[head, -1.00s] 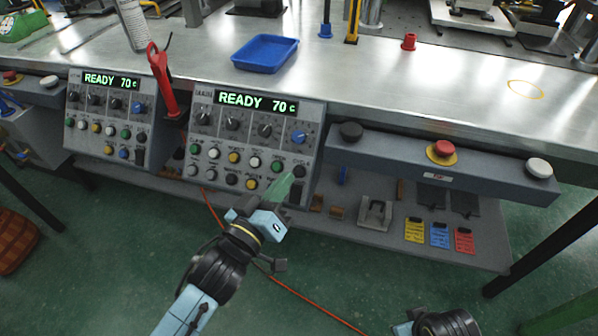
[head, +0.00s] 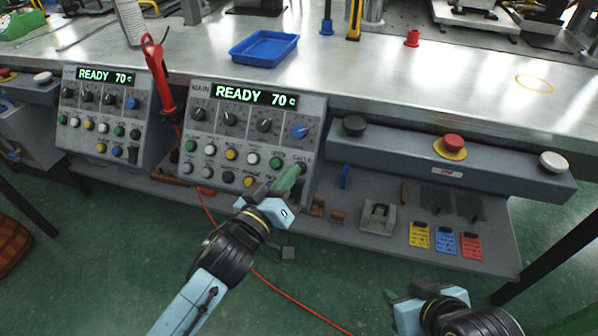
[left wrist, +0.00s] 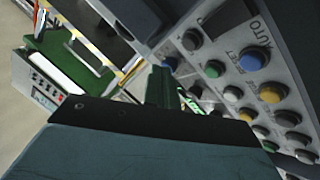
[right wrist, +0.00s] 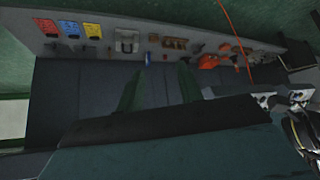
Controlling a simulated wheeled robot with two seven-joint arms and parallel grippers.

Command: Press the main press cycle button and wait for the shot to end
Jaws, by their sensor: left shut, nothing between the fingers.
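The main press panel (head: 262,120) has a lit display (head: 255,95) reading READY 70 c. The dark cycle button (head: 300,167) is at the right end of its upper button row, under the CYCLE label. My left gripper (head: 289,180) is shut and empty, its green fingertips just below and left of that button. I cannot tell whether they touch it. In the left wrist view the green fingers (left wrist: 163,88) sit beside the button panel (left wrist: 235,60). My right gripper (head: 428,296) is low at the right; its green fingers (right wrist: 158,88) are apart and empty.
A second panel (head: 103,110), also READY 70 c, stands left. A red-handled tool (head: 160,80) is between the panels. A grey bar with a red emergency button (head: 453,143) is to the right. A blue tray (head: 264,48) is on the bench. An orange cable (head: 270,285) crosses the floor.

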